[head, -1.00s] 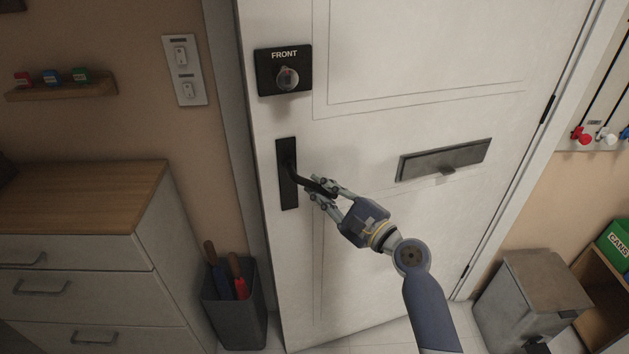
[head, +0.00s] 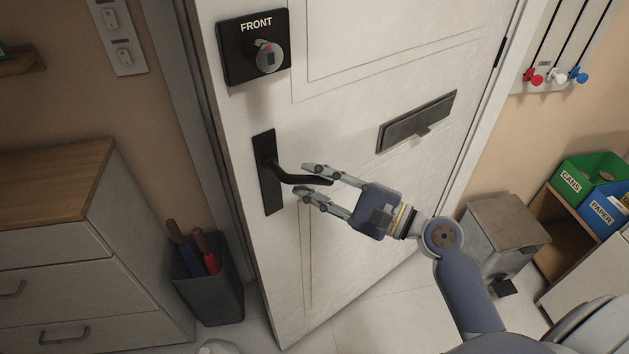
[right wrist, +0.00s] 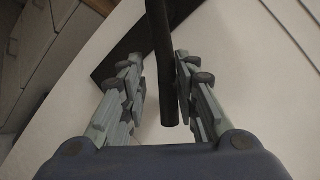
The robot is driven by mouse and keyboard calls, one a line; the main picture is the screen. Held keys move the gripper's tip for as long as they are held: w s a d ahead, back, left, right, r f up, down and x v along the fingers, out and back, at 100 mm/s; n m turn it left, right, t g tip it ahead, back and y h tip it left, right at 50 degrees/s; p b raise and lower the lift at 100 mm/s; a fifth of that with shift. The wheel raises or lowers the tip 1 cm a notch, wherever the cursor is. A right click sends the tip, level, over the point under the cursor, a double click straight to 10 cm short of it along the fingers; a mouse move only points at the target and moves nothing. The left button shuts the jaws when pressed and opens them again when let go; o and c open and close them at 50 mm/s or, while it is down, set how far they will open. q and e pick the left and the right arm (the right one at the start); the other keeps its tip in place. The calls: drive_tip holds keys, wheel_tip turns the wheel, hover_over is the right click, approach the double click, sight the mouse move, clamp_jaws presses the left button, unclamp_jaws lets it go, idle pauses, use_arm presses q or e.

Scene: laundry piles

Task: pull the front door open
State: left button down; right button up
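The white front door (head: 350,110) stands ajar, its handle side swung toward me and its hinges on the right. Its black lever handle (head: 268,190) sits on a dark plate near the door's left edge. Above it is a black lock plate marked FRONT (head: 236,62) with a round knob (head: 268,57). My right gripper (head: 308,181) is open, its fingers on either side of the lever. In the right wrist view the lever (right wrist: 167,85) lies between the fingers, close to the right one, with a gap to the left one. My left gripper is not in view.
A wood-topped drawer cabinet (head: 55,185) and a dark bin with umbrella-like handles (head: 208,290) stand left of the door. A grey pedal bin (head: 505,225) and a shelf with green and blue boxes (head: 585,170) stand right. Tiled floor (head: 370,310) is clear below the door.

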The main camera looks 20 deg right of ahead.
drive_tip(key=shift+s+d+f, duration=0.1)
drive_tip(key=shift+s+f, duration=0.05)
drive_tip(key=shift+s, duration=0.05)
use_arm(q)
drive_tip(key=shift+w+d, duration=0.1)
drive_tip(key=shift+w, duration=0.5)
use_arm(e)
drive_tip(key=v, duration=1.1)
drive_tip(key=shift+s+d, duration=0.25)
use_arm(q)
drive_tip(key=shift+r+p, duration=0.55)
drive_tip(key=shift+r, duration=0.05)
use_arm(e)
drive_tip(key=s+d, duration=0.3)
drive_tip(key=s, duration=0.9)
